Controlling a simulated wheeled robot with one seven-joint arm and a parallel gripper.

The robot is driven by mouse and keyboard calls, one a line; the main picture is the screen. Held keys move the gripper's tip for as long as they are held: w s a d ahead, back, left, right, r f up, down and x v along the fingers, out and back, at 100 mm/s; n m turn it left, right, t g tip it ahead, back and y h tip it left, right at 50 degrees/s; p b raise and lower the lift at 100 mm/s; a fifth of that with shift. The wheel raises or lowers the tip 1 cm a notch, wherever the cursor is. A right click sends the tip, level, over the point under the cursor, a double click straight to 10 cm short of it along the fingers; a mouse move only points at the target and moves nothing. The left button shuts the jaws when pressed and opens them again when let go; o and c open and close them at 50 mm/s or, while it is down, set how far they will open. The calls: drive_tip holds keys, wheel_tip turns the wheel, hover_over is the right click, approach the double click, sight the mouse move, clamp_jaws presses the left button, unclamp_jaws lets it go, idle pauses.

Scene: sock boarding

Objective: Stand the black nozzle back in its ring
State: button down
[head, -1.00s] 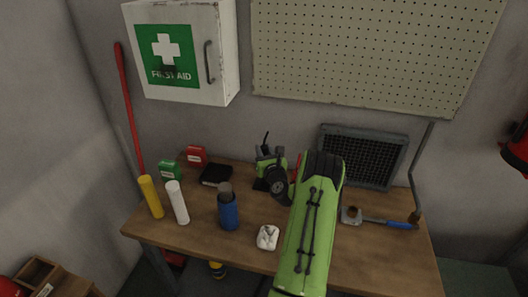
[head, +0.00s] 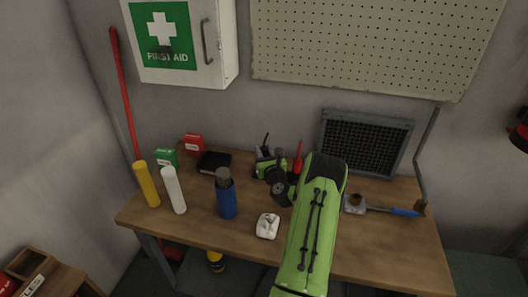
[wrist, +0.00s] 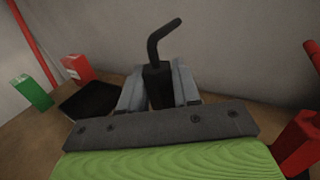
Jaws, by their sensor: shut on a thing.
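The black nozzle (wrist: 158,65) is a dark upright piece with a bent tip. In the wrist view it stands between the two grey fingers of my gripper (wrist: 158,90), which are shut on it. In the head view my gripper (head: 272,168) is partly hidden by my green arm, and the dark nozzle tip (head: 265,140) shows above it, over the back of the bench. I cannot clearly pick out the nozzle's ring in either view.
On the wooden bench (head: 245,240) are a yellow tube (head: 146,184), a white tube (head: 174,190), a blue bottle (head: 226,197), a white object (head: 267,226) and a black box (head: 213,162). A blue-handled tool (head: 390,210) lies right, before a grey grille (head: 365,143).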

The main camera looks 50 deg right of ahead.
drive_tip(key=shift+f+b, duration=0.35)
drive_tip(key=shift+f, duration=0.3)
drive_tip(key=shift+f+b, duration=0.4)
drive_tip(key=shift+f, duration=0.1)
drive_tip(key=c, duration=0.7)
unclamp_jaws()
drive_tip(key=shift+c, duration=0.2)
drive_tip(key=b+v, duration=0.6)
drive_tip(key=v, duration=0.9)
drive_tip(key=shift+s+f, duration=0.1)
drive_tip(key=shift+f, duration=0.1)
drive_tip(key=shift+s+a+r, duration=0.15)
drive_tip(key=shift+s+a, duration=0.05)
drive_tip(key=shift+s, duration=0.1)
